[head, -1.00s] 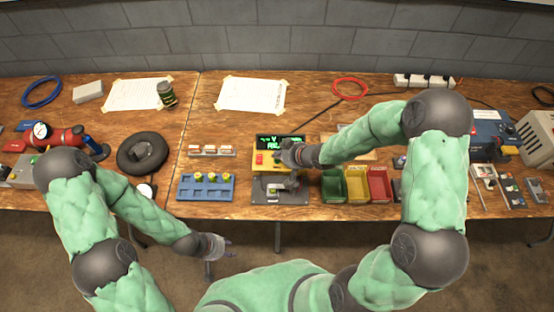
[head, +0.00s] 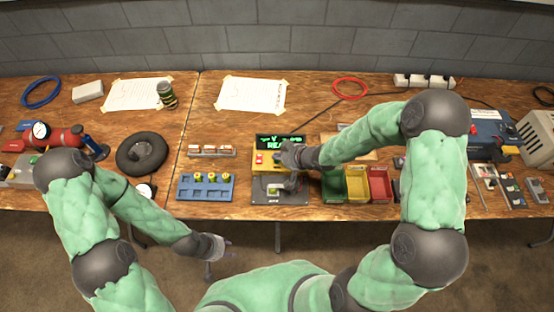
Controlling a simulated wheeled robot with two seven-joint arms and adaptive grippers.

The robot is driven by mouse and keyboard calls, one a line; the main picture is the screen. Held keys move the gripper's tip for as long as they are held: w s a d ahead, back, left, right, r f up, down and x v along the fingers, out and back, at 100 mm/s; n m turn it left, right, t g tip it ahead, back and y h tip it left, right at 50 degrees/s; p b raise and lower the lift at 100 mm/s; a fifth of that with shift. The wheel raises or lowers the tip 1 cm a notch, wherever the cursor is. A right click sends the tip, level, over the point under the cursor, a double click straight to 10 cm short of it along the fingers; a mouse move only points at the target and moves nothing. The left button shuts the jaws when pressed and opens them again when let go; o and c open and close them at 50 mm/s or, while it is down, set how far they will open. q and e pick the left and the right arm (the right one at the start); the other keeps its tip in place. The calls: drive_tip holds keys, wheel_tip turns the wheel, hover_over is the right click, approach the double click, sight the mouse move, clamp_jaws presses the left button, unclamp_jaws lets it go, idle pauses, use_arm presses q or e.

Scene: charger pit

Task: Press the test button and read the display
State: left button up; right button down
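A yellow tester box (head: 262,168) stands near the front middle of the table. Its dark display (head: 279,140) is lit with green characters; the lower line seems to start with "RE", and my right gripper hides the rest. A small red part (head: 259,159) shows on the left of its face. I cannot make out the test button. My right gripper (head: 279,184) is over the right side of the box, seen from above; its finger opening and any contact are unclear. My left gripper (head: 229,247) hangs empty and open in front of the table edge.
A grey plate (head: 297,197) lies at the foot of the tester. A blue tray (head: 206,187) with yellow-topped parts is to its left. Green (head: 333,187), yellow (head: 357,187) and red (head: 379,186) bins stand close on its right. Bare wood (head: 222,128) lies behind.

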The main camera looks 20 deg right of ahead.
sight(279, 162)
drive_tip(key=shift+f, duration=0.4)
idle(0.3)
drive_tip(key=shift+r, duration=0.1)
drive_tip(key=shift+r+p, duration=0.65)
drive_tip(key=shift+r, duration=0.05)
wheel_tip(279, 162, up, 5)
drive_tip(key=p, duration=0.5)
drive_tip(key=shift+r, duration=0.1)
idle(0.4)
drive_tip(key=shift+s, duration=0.1)
idle(0.5)
